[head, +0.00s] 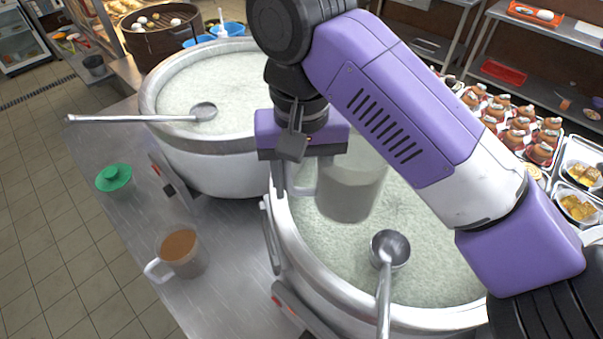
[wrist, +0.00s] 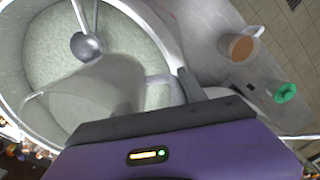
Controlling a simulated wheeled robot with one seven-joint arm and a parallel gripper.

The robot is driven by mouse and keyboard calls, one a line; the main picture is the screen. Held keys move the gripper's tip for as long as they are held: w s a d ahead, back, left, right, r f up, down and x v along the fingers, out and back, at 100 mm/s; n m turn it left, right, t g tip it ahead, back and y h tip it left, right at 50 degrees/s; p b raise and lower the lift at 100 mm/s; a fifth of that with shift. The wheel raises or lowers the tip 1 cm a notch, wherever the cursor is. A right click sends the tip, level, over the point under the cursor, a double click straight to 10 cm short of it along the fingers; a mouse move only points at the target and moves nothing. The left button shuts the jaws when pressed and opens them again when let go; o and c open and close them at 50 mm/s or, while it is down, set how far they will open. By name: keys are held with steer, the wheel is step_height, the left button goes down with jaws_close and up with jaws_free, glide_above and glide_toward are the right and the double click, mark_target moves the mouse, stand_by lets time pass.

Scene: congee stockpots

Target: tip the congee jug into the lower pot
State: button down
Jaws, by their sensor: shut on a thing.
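The translucent jug (head: 350,190) hangs over the near pot (head: 285,235), which is full of pale congee and sits lower in the head view. My gripper (head: 292,185) is shut on the jug's handle, at the jug's left side. The jug looks close to upright, with a cloudy grey body; how much it holds is unclear. In the wrist view the jug (wrist: 95,90) covers part of the congee in the pot (wrist: 18,65). The far pot (head: 200,145) also holds pale congee. The far finger is partly hidden.
A ladle (head: 388,250) rests in the near pot and another (head: 200,112) lies across the far pot. A mug of brown drink (head: 182,252) and a green lid-like object (head: 113,178) stand on the steel counter (head: 125,230). Trays of jars and food (head: 520,130) fill the right.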

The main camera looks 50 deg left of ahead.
steer(key=shift+f, duration=0.6)
steer(key=shift+s+a+r+g+y, duration=0.15)
steer(key=shift+r+g+y, duration=0.5)
steer(key=shift+r+g, duration=0.35)
steer(key=shift+s+a+r+g+y, duration=0.1)
steer(key=shift+s+r+g+y, duration=0.05)
steer(key=shift+r+g+y, duration=0.8)
steer(key=shift+w+d+r+g+y, duration=0.15)
steer(key=shift+r+g+y, duration=0.35)
steer(key=shift+r+g, duration=0.45)
steer(key=shift+w+d+r+g+y, duration=0.3)
steer(key=shift+r+g+y, duration=0.15)
steer(key=shift+g, duration=0.2)
steer(key=shift+w+d+r+g+y, duration=0.15)
steer(key=shift+w+r+g+y, duration=0.2)
steer(key=shift+g+y, duration=0.25)
steer(key=w+d+g+y+b, duration=0.3)
steer(key=w+d+g+y, duration=0.2)
steer(key=w+g+y, duration=0.1)
steer(key=shift+w+d+g, duration=0.3)
steer(key=shift+w+g, duration=0.35)
steer(key=shift+g, duration=0.3)
steer(key=shift+r, duration=0.1)
stand_by(0.7)
